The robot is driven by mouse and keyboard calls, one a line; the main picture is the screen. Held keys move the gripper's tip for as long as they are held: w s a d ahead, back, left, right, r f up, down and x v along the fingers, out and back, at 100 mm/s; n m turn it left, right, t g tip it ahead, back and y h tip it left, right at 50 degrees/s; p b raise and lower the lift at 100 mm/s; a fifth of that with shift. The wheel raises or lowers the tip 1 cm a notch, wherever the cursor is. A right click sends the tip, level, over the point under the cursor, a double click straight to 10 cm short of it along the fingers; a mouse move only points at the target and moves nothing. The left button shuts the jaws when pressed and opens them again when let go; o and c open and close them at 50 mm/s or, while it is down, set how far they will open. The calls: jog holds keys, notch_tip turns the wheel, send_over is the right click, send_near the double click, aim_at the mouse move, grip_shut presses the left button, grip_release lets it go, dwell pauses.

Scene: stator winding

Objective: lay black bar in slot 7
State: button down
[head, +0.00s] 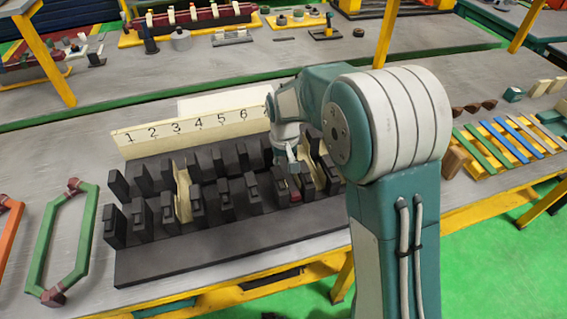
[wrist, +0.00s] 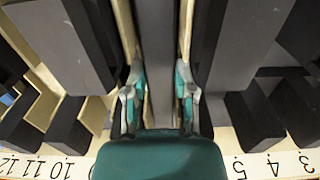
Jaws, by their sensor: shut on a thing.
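The black bar (wrist: 158,75) is a long dark grey strip in the middle of the wrist view, with my gripper (wrist: 159,100) shut on it. The bar runs between the dark teeth (wrist: 240,45) of the slotted block. In the head view, my gripper (head: 286,152) is low among the teeth of the block (head: 225,245), to the right of number 6. My arm hides the strip beyond 6. In the wrist view, the number strip (wrist: 255,165) shows numbers on both sides, with 6 to 8 hidden by my gripper. I cannot tell whether the bar touches the slot floor.
Cream liners (head: 183,185) stand in some slots. A green hexagonal coil (head: 62,240) lies left of the block. Several coloured strips (head: 490,145) lie on a rack at the right, near dark wedges (head: 475,106). A second bench (head: 330,60) with parts stands behind.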

dwell(0.5)
jog(key=shift+c, duration=1.8)
grip_release()
jog(key=shift+f, duration=0.1)
jog(key=shift+r, duration=0.9)
jog(key=shift+r, duration=3.7)
jog(key=shift+r, duration=0.1)
notch_tip(320, 180, up, 11)
send_over(284, 165)
jog(key=shift+r, duration=0.4)
